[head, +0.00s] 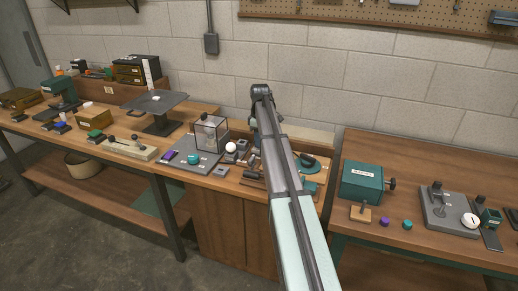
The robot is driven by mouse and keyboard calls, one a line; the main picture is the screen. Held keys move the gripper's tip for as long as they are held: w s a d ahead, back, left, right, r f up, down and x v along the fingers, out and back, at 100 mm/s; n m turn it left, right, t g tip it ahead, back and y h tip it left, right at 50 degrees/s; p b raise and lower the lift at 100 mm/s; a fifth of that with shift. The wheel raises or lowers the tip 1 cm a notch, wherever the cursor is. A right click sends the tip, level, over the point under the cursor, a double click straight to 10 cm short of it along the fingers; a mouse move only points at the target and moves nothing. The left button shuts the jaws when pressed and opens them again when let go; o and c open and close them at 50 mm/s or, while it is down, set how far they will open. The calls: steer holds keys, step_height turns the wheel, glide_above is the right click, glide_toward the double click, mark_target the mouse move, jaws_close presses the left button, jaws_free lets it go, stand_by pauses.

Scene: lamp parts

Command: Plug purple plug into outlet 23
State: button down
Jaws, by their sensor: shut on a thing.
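My arm rises through the middle of the head view and bends at the top. Its far links come down behind it, and I cannot make out the gripper's fingers or anything between them. A small purple block (168,156) lies on the left part of the middle bench, and a small purple round piece (384,222) sits on the right bench. I cannot tell whether either is the purple plug. A grey box with a conduit (211,43) is fixed to the block wall. No number 23 is readable, so I cannot pick out outlet 23.
A clear-sided case (209,134) and a teal ball (194,159) stand on the middle bench, near crowded small parts. A teal box (362,182) and a grey plate with fittings (445,210) stand on the right bench. A dark plate stand (157,103) rises at left.

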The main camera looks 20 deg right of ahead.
steer(key=shift+f, duration=0.35)
stand_by(0.9)
steer(key=c, duration=0.9)
jaws_free()
steer(key=shift+o, duration=0.2)
steer(key=shift+r, duration=0.15)
